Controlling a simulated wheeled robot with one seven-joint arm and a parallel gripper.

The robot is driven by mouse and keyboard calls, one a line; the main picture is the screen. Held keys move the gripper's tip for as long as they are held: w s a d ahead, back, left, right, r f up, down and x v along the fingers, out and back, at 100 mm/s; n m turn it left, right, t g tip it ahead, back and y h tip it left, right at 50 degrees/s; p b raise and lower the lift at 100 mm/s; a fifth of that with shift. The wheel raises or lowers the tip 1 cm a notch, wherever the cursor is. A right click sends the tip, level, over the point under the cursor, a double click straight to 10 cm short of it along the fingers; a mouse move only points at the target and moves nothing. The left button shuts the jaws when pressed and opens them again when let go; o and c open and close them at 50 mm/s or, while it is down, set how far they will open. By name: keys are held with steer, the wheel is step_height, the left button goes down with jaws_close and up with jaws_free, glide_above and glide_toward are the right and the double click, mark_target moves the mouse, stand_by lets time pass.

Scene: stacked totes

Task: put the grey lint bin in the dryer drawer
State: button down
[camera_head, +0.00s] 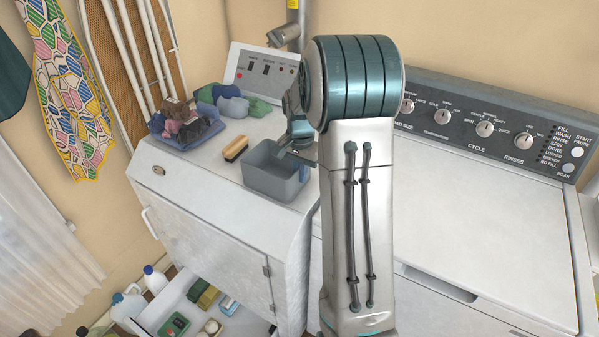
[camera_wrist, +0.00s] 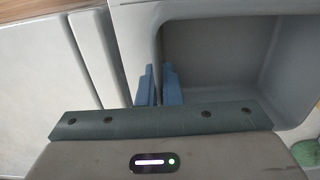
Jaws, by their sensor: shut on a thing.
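The grey lint bin (camera_head: 276,187) is an open, empty-looking box on the white dryer's top, near its front right corner. It looks upright; I cannot tell whether it touches the top. My gripper (camera_head: 299,150) is at the bin's right rim, partly hidden by my arm. In the wrist view, the blue fingertips (camera_wrist: 159,88) straddle one wall of the bin (camera_wrist: 235,60), one inside and one outside, shut on it. The dryer drawer (camera_head: 177,296) is pulled out low at the front of the dryer, with several small things in it.
A wooden brush (camera_head: 236,148) lies just left of the bin. A blue tray of cloths (camera_head: 184,128) stands further left. A washer (camera_head: 455,215) stands on the right. Bottles (camera_head: 155,279) stand by the drawer's left side. The dryer's front left top is clear.

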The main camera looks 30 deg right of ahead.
steer(key=shift+f, duration=0.15)
steer(key=c, duration=1.6)
jaws_free()
